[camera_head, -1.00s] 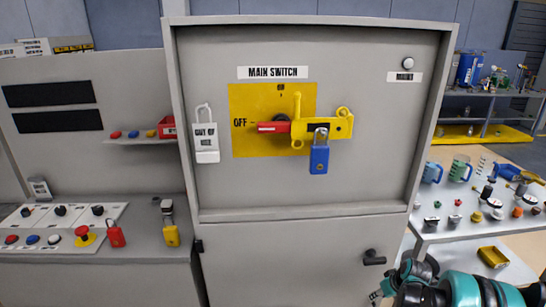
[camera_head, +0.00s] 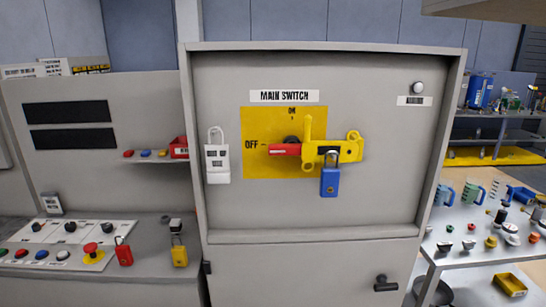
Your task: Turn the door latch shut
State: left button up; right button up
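The door latch (camera_head: 386,283) is a small black handle at the right side of the lower cabinet door (camera_head: 300,272), near the bottom of the head view. Its grip points sideways to the right. The door looks flush with the cabinet front. Neither of my grippers shows now.
A control desk (camera_head: 140,262) stands left. A table (camera_head: 478,251) with several small parts stands right.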

aim_at(383, 286)
jog(key=k+l+z, duration=0.2)
jog(key=z, duration=0.15)
jog(key=k+l+z, duration=0.2)
jog(key=z, duration=0.15)
jog(key=k+l+z, duration=0.1)
jog(key=l+z, duration=0.25)
jog(key=l, duration=0.05)
